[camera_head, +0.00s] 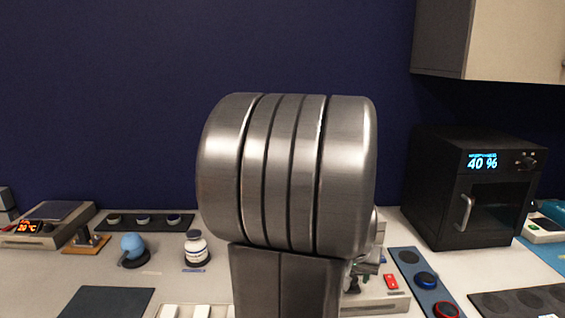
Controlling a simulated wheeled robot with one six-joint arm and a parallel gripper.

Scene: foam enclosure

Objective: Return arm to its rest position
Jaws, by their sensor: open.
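My own arm fills the middle of the head view as a large brushed-metal joint (285,170) with dark ring seams, on a darker grey link below. It stands upright in front of the bench and hides the bench's centre. I cannot make out my gripper or its fingertips.
The white bench (60,275) holds a scale-like device (45,225), a blue round-topped item (132,247) and a white jar (196,248) on the left. A partly hidden device with a red switch (391,281), a knob panel (425,282) and a black oven (475,190) stand right. A cabinet (490,40) hangs above.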

